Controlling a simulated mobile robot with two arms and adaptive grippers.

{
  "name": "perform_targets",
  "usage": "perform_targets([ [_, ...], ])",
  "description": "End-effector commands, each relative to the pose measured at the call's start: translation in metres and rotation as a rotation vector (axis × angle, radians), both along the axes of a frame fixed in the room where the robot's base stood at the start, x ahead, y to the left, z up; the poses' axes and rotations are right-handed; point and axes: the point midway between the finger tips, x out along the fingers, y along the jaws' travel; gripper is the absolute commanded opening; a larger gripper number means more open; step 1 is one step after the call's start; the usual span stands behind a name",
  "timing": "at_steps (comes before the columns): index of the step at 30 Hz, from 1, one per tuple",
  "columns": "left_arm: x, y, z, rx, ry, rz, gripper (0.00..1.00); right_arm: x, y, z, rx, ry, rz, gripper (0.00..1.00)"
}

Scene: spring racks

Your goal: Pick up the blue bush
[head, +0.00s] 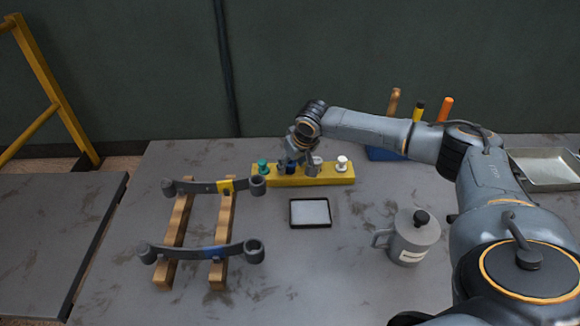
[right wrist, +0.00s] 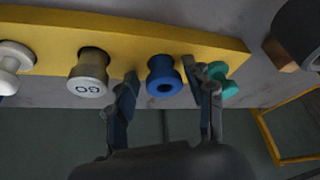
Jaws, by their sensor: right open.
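The blue bush (right wrist: 163,76) is a spool-shaped piece with a dark central hole. It stands on the yellow rack (head: 331,174), which also shows in the right wrist view (right wrist: 130,36). My right gripper (right wrist: 166,84) is open, with one finger on each side of the blue bush in the right wrist view. In the head view my right gripper (head: 294,160) hangs over the rack and largely hides the blue bush (head: 291,168). I cannot tell whether the fingers touch it. My left gripper is not in view.
On the rack, a green bush (right wrist: 226,78) is close beside one finger, and a grey bush marked GO (right wrist: 88,72) and a white one (head: 342,163) stand on the other side. A black-framed tray (head: 310,213), a grey lidded mug (head: 412,238) and leaf springs on wooden bars (head: 190,250) are nearer.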

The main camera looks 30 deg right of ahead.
Motion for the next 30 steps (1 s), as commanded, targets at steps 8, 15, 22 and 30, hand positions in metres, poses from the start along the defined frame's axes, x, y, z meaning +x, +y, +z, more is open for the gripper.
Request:
perform_targets([
  [8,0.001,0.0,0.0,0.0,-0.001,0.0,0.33,0.0,0.0,0.0,0.0,0.0,-0.001,0.09],
  [15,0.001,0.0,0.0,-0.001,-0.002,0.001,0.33,0.0,0.0,0.001,0.0,0.0,-0.001,0.09],
  [22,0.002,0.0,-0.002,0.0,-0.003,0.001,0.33,0.0,0.0,0.011,0.0,-0.001,-0.001,0.08],
  [30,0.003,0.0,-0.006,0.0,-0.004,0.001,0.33,-0.016,0.01,0.053,-0.001,-0.003,0.004,0.08],
])
